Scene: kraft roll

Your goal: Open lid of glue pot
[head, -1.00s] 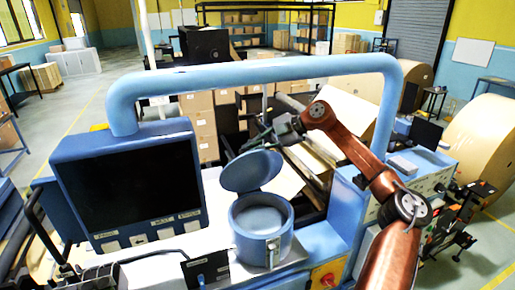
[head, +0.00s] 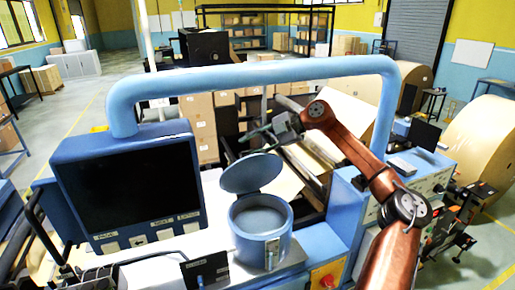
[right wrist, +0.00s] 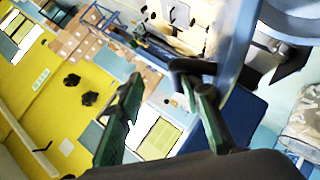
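The blue glue pot (head: 262,247) stands on the machine's light top, right of the black screen. Its round lid (head: 252,173) is raised at the back, tilted up and leaning backward, so the pot's mouth is uncovered. My right gripper (head: 249,144) is just above and behind the lid's upper edge, with a small gap visible in the head view. In the right wrist view its two green-and-black fingers (right wrist: 162,95) stand apart with nothing clearly between them. A blue-grey curved surface lies close beside one finger there; I cannot tell whether it is the lid. My left gripper is not in view.
A thick blue tube frame (head: 260,72) arches over the pot and my right gripper. The black screen (head: 130,190) stands to the left. A red knob on a yellow plate (head: 327,278) is at front right. Large kraft rolls (head: 482,140) lie at right.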

